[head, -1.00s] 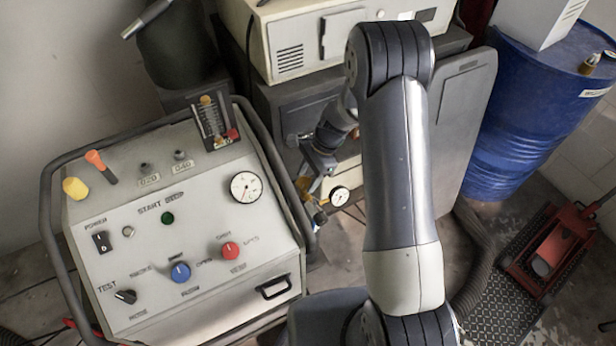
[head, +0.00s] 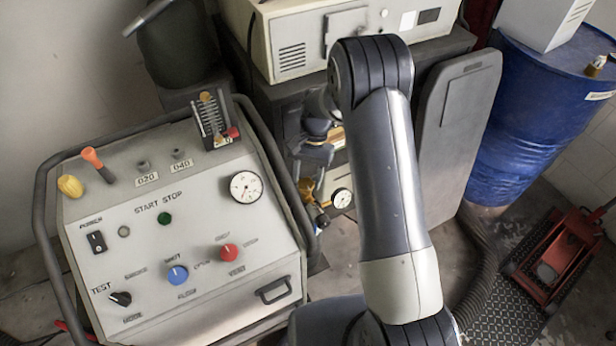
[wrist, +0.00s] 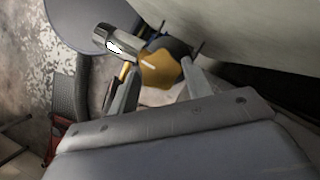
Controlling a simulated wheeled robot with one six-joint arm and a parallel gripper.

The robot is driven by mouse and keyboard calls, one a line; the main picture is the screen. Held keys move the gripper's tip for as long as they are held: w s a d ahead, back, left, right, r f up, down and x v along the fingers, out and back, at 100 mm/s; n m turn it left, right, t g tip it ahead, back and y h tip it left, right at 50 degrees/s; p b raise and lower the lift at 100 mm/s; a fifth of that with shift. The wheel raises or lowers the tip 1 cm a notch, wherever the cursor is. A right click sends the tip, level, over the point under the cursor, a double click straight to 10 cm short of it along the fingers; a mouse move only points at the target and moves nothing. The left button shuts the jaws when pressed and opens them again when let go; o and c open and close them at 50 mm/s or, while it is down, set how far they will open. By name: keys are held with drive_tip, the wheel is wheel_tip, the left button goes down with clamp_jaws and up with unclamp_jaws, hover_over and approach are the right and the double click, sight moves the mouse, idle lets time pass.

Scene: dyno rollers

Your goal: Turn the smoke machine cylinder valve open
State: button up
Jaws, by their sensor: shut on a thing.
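The valve knob (wrist: 163,72) is orange-yellow and lobed, with a pale mark on its face. In the wrist view it sits between the two fingers of my gripper (wrist: 162,88), which is shut on it. In the head view, the knob (head: 304,189) is a small yellow patch just below my gripper (head: 308,172), partly hidden by it. A round white gauge (head: 341,198) sits beside the valve to the right. A silver fitting (wrist: 113,42) is beside the knob in the wrist view. The cylinder body is hard to make out in the head view.
A control console (head: 190,225) with a tubular frame stands close on the left. A beige machine (head: 300,45) is behind the valve. A grey panel (head: 458,130), blue drum (head: 525,120) and red jack (head: 560,260) are on the right.

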drive_tip(key=shift+n, duration=0.4)
drive_tip(key=o, duration=1)
drive_tip(key=v, duration=1)
drive_tip(key=shift+w+r+b, duration=0.15)
drive_tip(key=shift+r+b, duration=0.15)
drive_tip(key=shift+r, duration=0.1)
drive_tip(key=shift+a+f, duration=0.1)
drive_tip(key=shift+a, duration=0.05)
drive_tip(key=x, duration=1)
drive_tip(key=shift+f+p, duration=0.3)
